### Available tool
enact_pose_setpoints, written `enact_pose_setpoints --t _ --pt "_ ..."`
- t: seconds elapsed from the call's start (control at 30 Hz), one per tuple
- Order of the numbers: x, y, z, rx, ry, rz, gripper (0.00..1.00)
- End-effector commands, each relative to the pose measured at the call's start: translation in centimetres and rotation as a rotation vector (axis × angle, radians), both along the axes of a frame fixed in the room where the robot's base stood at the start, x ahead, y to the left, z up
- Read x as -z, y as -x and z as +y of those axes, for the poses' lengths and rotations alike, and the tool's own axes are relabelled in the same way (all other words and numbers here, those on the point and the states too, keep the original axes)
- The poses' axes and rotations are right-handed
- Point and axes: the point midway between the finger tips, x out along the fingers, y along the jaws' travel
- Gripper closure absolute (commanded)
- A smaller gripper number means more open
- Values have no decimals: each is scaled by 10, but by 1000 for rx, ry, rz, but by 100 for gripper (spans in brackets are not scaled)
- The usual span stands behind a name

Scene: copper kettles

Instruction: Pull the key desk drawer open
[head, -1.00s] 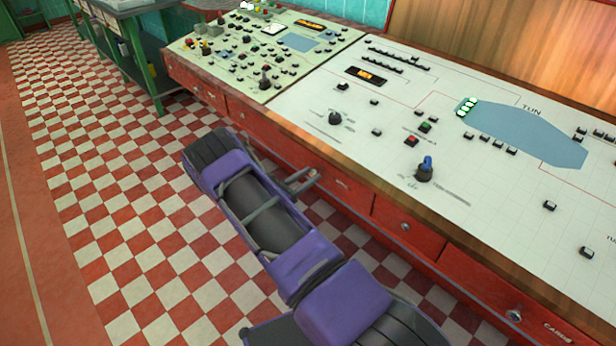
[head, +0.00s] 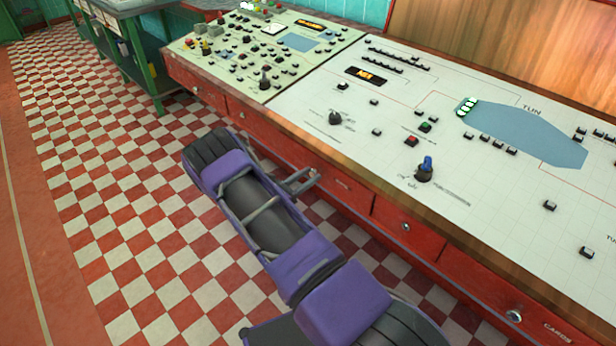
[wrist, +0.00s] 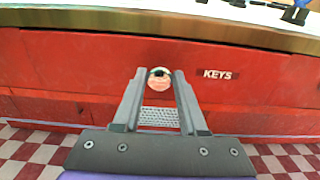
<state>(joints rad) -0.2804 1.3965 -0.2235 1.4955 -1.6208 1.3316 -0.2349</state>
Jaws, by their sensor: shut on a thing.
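The key desk drawer (wrist: 105,66) has a red front with a dark KEYS label (wrist: 217,74) in the wrist view. Its round metal knob (wrist: 159,78) sits between the two fingertips of my gripper (wrist: 159,84), left of the label. My gripper is shut on the knob, one finger on each side. In the head view my gripper (head: 303,181) reaches the front of the desk from the left, and my arm hides part of the desk front. I see no clear gap between the drawer front and the desk.
The control desk (head: 300,115) has a pale top with several switches and a wooden front edge above the drawers. Another drawer with a knob (head: 406,227) lies to the right. The checkered floor (head: 110,200) left of my arm is clear. A green table (head: 150,60) stands at the back.

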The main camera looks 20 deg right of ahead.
Motion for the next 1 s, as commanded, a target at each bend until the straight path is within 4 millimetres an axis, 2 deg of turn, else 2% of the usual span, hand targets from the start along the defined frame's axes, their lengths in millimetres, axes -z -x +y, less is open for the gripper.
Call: enact_pose_setpoints --t 0.17,0.37,0.8,1.0 --pt "1 2 6 -1 0 1 100" --pt "2 11 33 -4 0 3 100" --pt "3 48 135 -5 0 2 100" --pt "3 62 172 -4 -1 1 100"
